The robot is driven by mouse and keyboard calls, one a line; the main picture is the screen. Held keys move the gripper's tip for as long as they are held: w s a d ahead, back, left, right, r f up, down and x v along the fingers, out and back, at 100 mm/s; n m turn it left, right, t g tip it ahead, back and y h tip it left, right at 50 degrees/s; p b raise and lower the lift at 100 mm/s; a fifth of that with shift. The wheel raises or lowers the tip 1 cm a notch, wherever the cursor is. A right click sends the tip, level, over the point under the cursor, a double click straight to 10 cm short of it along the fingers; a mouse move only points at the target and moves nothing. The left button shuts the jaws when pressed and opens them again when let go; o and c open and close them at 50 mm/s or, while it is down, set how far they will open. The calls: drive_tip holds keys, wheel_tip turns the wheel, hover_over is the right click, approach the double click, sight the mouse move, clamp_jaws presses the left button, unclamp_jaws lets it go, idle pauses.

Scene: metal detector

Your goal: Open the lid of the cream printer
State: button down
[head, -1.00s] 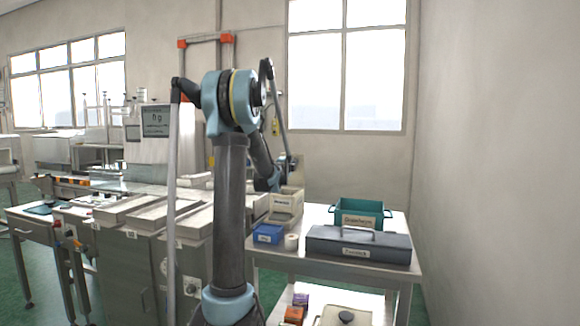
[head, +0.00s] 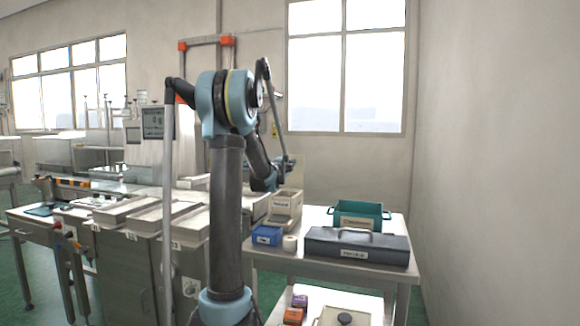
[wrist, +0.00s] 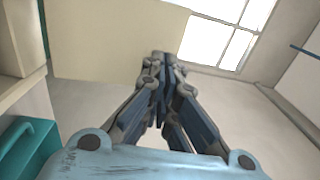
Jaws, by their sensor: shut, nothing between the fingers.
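The cream printer (head: 287,205) stands at the back left of the metal table, with a label on its front. A cream panel, which looks like its lid (head: 298,170), stands raised above the body, partly hidden by my arm. It also seems to be the large pale panel (wrist: 110,40) at the upper left of the wrist view. My gripper (wrist: 160,60) is shut and empty, with its fingertips over the panel's lower right edge in that view. I cannot tell whether they touch it. In the head view my gripper (head: 286,168) is small and beside the panel.
A blue box (head: 267,235) and a white roll (head: 290,243) are in front of the printer. A grey toolbox (head: 357,247) and a teal crate (head: 358,215) stand to the right. Machines fill the left. A wall bounds the right side.

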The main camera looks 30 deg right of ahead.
drive_tip(key=r+v, duration=0.2)
drive_tip(key=v, duration=0.8)
drive_tip(key=w+a+f+n+t+y, duration=0.15)
drive_tip(key=a+n+y, duration=0.3)
drive_tip(key=a, duration=0.55)
drive_tip(key=w+a+f+n+t+y, duration=0.1)
drive_tip(key=a+n+t+y, duration=0.4)
drive_tip(key=a, duration=0.6)
drive_tip(key=s+a+f+n+g+y, duration=0.3)
drive_tip(key=a+f+n, duration=0.15)
drive_tip(key=a, duration=0.35)
drive_tip(key=s+a+f+n+g+y, duration=0.25)
drive_tip(key=a+f+n, duration=0.2)
drive_tip(key=a, duration=0.35)
drive_tip(key=s+a+f+n+g+y, duration=0.1)
drive_tip(key=s+a+f+n+g, duration=0.2)
drive_tip(key=s+a+f, duration=0.3)
drive_tip(key=s+a+f+n+g+y, duration=0.1)
drive_tip(key=s+a+f+n+g, duration=0.15)
drive_tip(key=s+f, duration=0.4)
drive_tip(key=s+f+n+g+h, duration=0.1)
drive_tip(key=s+f, duration=0.3)
drive_tip(key=s, duration=0.5)
drive_tip(key=s+f+n+g+h, duration=0.1)
drive_tip(key=s+f+n+g, duration=0.2)
drive_tip(key=s, duration=0.7)
wheel_tip(320, 180, down, 2)
drive_tip(key=shift+d+f+g+h, duration=0.1)
drive_tip(key=shift+d+g+h, duration=0.3)
drive_tip(key=shift+g, duration=0.25)
